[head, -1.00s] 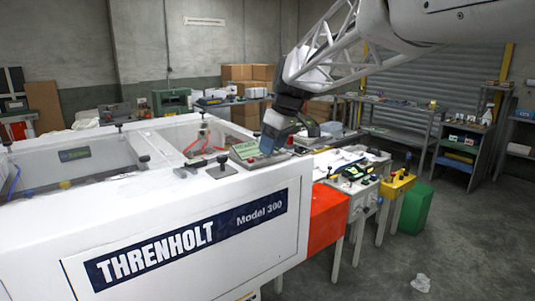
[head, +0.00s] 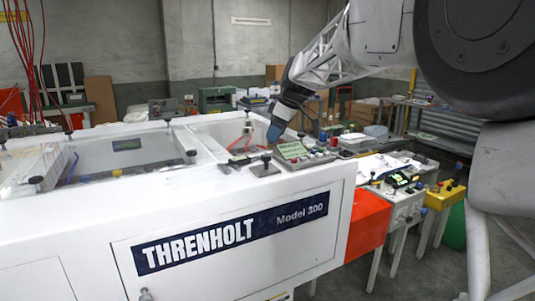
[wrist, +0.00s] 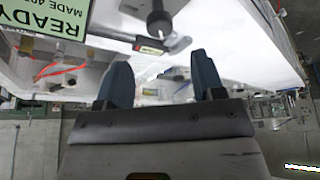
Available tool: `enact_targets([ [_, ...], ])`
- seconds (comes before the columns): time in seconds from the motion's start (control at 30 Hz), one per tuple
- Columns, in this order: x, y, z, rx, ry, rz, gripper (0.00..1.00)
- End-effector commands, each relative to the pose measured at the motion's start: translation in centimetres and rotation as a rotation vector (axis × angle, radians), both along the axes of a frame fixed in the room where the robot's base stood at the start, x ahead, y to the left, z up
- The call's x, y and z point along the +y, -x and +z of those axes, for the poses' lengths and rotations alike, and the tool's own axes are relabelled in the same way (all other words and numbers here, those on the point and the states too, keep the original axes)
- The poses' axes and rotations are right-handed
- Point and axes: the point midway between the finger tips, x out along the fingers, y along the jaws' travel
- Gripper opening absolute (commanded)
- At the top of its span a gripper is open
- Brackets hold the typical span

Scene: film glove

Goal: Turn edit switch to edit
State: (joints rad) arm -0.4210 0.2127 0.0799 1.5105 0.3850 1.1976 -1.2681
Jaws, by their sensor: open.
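A small control panel (head: 318,158) with a green display (head: 292,150) and several small knobs sits on the top edge of the white Threnholt machine. I cannot tell which control is the edit switch. My gripper (head: 274,135) is above the panel's left end, behind the display, pointing down. In the wrist view my gripper (wrist: 160,70) is open, with nothing between its blue fingers. There, a black knob (wrist: 158,20) on a grey base with a small unreadable label lies ahead of the fingertips, apart from them. The green display (wrist: 45,15) reads READY, upside down.
The white machine (head: 80,215) has open bays with red tubing (head: 243,140). A black-knobbed fitting (head: 264,168) stands left of the panel. An orange box (head: 368,222) and a yellow box (head: 444,195) stand to the right.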

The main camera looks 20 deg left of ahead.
Motion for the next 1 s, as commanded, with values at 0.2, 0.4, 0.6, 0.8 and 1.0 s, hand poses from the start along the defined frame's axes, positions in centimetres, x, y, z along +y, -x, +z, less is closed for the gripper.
enact_targets([
  [0.2,0.1,0.0,-0.3,0.0,0.0,-0.001,0.62],
  [0.4,0.6,0.0,-1.7,0.003,0.001,-0.001,0.62],
  [0.6,1.5,0.0,-3.7,0.002,0.001,-0.001,0.62],
  [0.8,2.4,0.1,-5.9,0.003,0.001,-0.001,0.62],
  [1.0,2.9,0.0,-7.0,0.0,0.0,-0.001,0.62],
])
